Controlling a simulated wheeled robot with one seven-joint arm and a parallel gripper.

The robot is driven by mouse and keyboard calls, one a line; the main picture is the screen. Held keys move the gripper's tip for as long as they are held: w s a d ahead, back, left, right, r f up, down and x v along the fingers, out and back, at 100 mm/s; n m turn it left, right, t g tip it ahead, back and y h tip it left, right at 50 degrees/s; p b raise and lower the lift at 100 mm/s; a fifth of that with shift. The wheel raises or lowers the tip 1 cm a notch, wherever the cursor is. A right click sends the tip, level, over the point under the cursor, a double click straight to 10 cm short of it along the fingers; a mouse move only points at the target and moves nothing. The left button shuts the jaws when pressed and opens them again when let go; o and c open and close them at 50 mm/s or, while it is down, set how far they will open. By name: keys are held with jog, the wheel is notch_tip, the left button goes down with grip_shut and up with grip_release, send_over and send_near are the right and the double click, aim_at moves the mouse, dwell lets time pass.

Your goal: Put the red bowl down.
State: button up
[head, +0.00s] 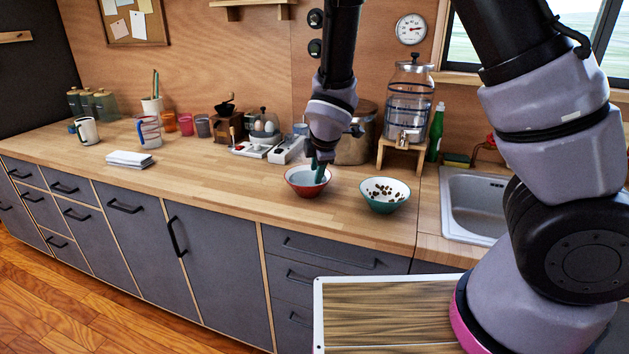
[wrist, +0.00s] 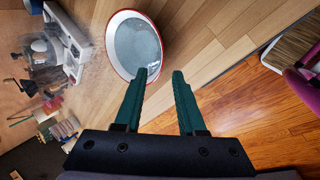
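The red bowl (head: 302,190), red outside with a pale grey inside, appears to rest upright on the wooden counter (head: 230,190). It also shows in the wrist view (wrist: 134,45), beyond my fingertips. My gripper (head: 318,171) is over the bowl's right side, pointing down. In the wrist view my two green fingers (wrist: 160,74) stand apart with a clear gap. The left fingertip overlaps the bowl's inside, and the right one is outside the rim. Whether a finger touches the rim cannot be told.
A green bowl with dark bits (head: 384,203) stands just right of the red bowl. A large pot (head: 356,145) and a glass dispenser (head: 408,105) are behind. The sink (head: 470,205) is at right. The counter left of the red bowl is clear.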

jog(key=s+d+r+m, duration=0.2)
jog(key=d+r+m, duration=0.5)
jog(key=d+r, duration=0.2)
jog(key=s+d+r+m, duration=0.2)
jog(key=d+r+m, duration=0.6)
jog(key=d+r, duration=0.15)
jog(key=s+d+r+m+t, duration=0.1)
jog(key=s+d+r+m, duration=0.4)
jog(key=s+r+m, duration=0.5)
jog(key=s, duration=0.4)
jog(key=shift+s+d+r+y, duration=0.2)
jog(key=shift+r+y, duration=0.1)
jog(key=shift+r, duration=0.1)
